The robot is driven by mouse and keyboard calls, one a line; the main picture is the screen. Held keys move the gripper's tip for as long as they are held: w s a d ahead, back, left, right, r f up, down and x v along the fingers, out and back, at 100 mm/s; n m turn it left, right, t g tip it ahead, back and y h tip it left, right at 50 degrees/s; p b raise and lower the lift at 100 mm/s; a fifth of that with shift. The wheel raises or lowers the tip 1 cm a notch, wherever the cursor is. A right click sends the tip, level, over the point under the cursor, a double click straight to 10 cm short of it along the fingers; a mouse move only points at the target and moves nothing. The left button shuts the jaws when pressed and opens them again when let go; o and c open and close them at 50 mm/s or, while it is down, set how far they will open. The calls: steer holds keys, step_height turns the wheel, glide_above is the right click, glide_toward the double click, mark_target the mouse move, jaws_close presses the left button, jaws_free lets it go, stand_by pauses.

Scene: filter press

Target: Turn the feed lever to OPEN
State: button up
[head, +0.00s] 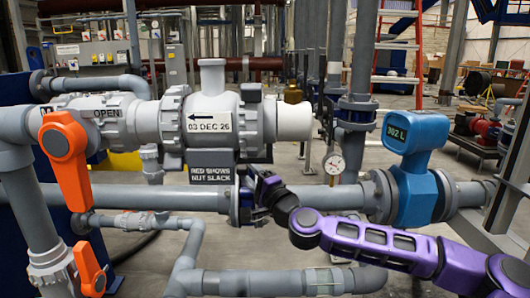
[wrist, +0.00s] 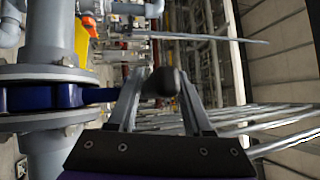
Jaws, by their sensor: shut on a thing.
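A slim blue valve body (wrist: 45,97) sits clamped between two grey pipe flanges in the wrist view; it also shows in the head view (head: 244,201). A dark lever (wrist: 98,95) reaches from it toward my gripper and ends in a rounded dark knob (wrist: 160,83). My gripper (head: 266,190) is at this lever, just right of the flanges in the head view. Its two fingers (wrist: 162,92) stand on either side of the knob end and are shut on the lever. In the head view my gripper hides most of the lever. No position marking for this lever is readable.
A large orange handle (head: 67,160) near an OPEN label (head: 107,113) and a smaller orange handle (head: 88,269) are at left. A blue flow meter (head: 414,170) and a pressure gauge (head: 334,164) stand right. Grey pipes (head: 230,282) run below my arm.

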steer(key=shift+w+d, duration=0.2)
steer(key=shift+d, duration=0.8)
steer(key=shift+w+d, duration=0.15)
steer(key=shift+d, duration=0.85)
steer(key=shift+c, duration=0.6)
steer(key=shift+w+d+r, duration=0.1)
steer(key=shift+w+d, duration=0.15)
steer(key=shift+d, duration=0.45)
steer(key=shift+w+d+r, duration=0.1)
steer(key=shift+w+d, duration=0.15)
steer(key=shift+d, duration=0.4)
steer(key=shift+c, duration=0.4)
steer(key=shift+w+d, duration=0.3)
steer(key=shift+d, duration=0.3)
steer(key=shift+w+d, duration=0.35)
steer(key=shift+d, duration=0.3)
steer(key=shift+w+d, duration=0.3)
steer(key=shift+d, duration=0.3)
jaws_close()
steer(key=w+d+b, duration=0.1)
steer(key=w+d, duration=0.2)
steer(key=w, duration=0.4)
steer(key=w+d+b, duration=0.1)
steer(key=w+d, duration=0.2)
steer(key=w, duration=0.4)
steer(key=shift+w+f, duration=0.15)
steer(key=shift+f, duration=0.05)
steer(key=o, duration=1.2)
jaws_free()
steer(key=shift+c, duration=0.2)
